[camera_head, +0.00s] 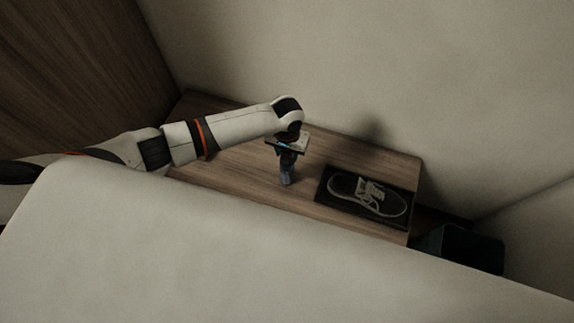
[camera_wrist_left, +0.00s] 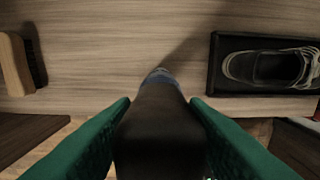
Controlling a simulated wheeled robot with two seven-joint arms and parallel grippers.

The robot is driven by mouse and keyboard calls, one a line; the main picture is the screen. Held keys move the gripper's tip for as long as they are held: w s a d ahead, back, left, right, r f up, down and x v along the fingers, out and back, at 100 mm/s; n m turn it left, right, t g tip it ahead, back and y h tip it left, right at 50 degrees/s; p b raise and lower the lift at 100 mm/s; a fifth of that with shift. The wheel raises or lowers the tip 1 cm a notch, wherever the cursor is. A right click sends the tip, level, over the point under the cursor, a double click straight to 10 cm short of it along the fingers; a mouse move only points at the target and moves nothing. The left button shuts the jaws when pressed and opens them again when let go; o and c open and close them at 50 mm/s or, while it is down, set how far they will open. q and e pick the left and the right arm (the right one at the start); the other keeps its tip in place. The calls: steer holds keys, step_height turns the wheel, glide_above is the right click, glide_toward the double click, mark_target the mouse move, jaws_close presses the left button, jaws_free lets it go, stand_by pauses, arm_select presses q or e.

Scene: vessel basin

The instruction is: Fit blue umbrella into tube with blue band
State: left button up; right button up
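My left gripper (camera_head: 288,155) is over the wooden tabletop, pointing down. In the left wrist view its two green fingers (camera_wrist_left: 160,125) lie on either side of a dark, rounded handle and appear shut on it. The handle leads to a small blue-grey end, which I take for the blue umbrella (camera_wrist_left: 162,75). In the head view the umbrella (camera_head: 286,176) shows as a short dark-blue shape hanging below the gripper. I cannot tell whether its lower end touches the table. I cannot make out a tube with a blue band in either view. My right gripper is not in view.
A sneaker (camera_head: 367,194) lies on a black tray (camera_head: 325,194) to the right on the wooden table (camera_head: 225,168). A dark bin (camera_head: 462,247) stands beyond the table's right end. A wooden brush (camera_wrist_left: 15,65) lies at left in the wrist view. Walls stand behind.

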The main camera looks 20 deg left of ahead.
arm_select(q)
jaws_close()
steer(key=shift+r, duration=0.1)
